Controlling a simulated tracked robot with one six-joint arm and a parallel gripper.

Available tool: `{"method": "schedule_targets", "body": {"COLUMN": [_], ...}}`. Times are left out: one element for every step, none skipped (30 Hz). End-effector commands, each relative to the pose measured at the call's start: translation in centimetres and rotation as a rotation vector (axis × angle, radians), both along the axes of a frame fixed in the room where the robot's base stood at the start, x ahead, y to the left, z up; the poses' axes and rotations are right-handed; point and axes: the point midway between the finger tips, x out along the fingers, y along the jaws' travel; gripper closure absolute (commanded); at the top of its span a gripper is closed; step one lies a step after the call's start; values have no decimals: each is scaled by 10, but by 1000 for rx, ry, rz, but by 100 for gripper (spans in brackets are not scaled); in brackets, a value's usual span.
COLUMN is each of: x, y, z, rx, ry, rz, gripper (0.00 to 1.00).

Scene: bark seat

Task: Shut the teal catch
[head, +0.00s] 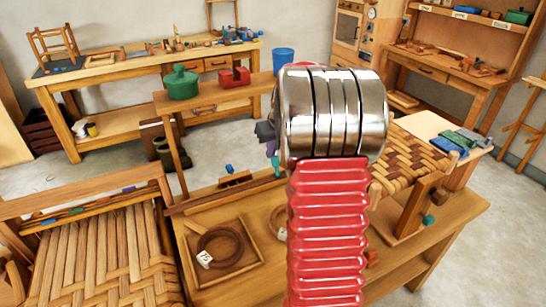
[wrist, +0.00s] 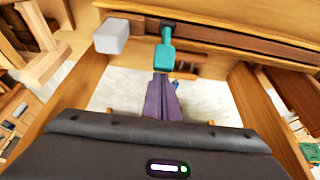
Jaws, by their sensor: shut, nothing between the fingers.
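The teal catch (wrist: 165,52) shows in the wrist view as a paddle hanging from a dark mount on a wooden rail. In the head view a teal piece (head: 276,165), seemingly the same catch, shows just left of my red arm. My gripper (wrist: 160,76) has purple fingers, shut with nothing between them. Their tips are at the lower end of the catch in the wrist view; I cannot tell if they touch it. In the head view my gripper (head: 271,148) is partly hidden behind my arm's steel joint.
A pale grey block (wrist: 111,36) sits left of the catch. A tray (head: 232,268) with a dark coil lies on the front bench. A woven seat (head: 100,255) stands at left, another woven panel (head: 410,155) at right. A teal knob (head: 428,220) is on the right frame.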

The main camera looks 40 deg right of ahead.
Motion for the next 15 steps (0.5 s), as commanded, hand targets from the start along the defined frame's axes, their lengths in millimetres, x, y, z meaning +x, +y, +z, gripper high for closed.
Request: {"method": "schedule_targets", "body": {"x": [0,0,0,0,0,0,0,0,0,0,0,0,0,0,0], "y": [0,0,0,0,0,0,0,0,0,0,0,0,0,0,0], "z": [-2,-3,-4,-6,-7,-8,-9,-10,-11,-11,-12,-12,-12,-12,-12], "rx": [0,0,0,0,0,0,0,0,0,0,0,0,0,0,0], "ry": [1,1,0,0,0,0,0,0,0,0,0,0,0,0,0], "rz": [0,0,0,0,0,0,0,0,0,0,0,0,0,0,0], "gripper": [100,100,100,100,100,100,100,100,100,100,100,100,100,100,100]}}
